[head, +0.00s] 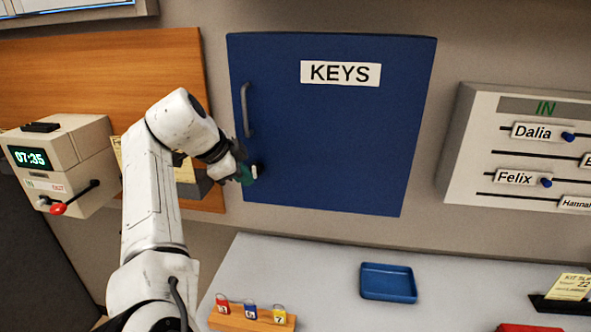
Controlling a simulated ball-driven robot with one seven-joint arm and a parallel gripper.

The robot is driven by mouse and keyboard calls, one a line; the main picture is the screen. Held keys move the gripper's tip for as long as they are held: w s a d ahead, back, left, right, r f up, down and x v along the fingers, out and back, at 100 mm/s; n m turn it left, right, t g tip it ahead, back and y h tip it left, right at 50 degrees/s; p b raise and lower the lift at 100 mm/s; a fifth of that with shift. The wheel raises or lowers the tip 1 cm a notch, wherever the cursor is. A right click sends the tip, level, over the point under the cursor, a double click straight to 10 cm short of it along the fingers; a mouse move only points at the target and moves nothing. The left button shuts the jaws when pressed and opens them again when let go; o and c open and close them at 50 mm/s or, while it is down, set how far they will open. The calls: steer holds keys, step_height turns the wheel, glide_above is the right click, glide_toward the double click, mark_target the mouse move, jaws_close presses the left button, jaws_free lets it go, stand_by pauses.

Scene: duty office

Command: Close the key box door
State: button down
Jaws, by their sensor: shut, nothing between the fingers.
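The blue key box door (345,145) is on the wall in the middle of the head view, with a white KEYS label (340,73). It looks closed or nearly closed; I cannot tell whether it is fully flush. A grey vertical handle (246,110) is at its left edge. My gripper (252,172) is shut and holds nothing. It is at the lower left edge of the door, below the handle, and it looks very close to the door or touching it. My wrist partly hides this edge.
A time clock (70,160) with a red-knobbed lever is at left. An IN board (520,150) hangs at right. Below, the grey desk (330,270) holds a blue tray (388,282), a wooden rack (250,318) with coloured key tags, and a yellow-labelled dark holder (560,303).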

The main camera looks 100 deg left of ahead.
steer(key=s+b+v, duration=0.1)
steer(key=b+v, duration=0.2)
steer(key=v, duration=0.7)
steer(key=shift+s, duration=0.25)
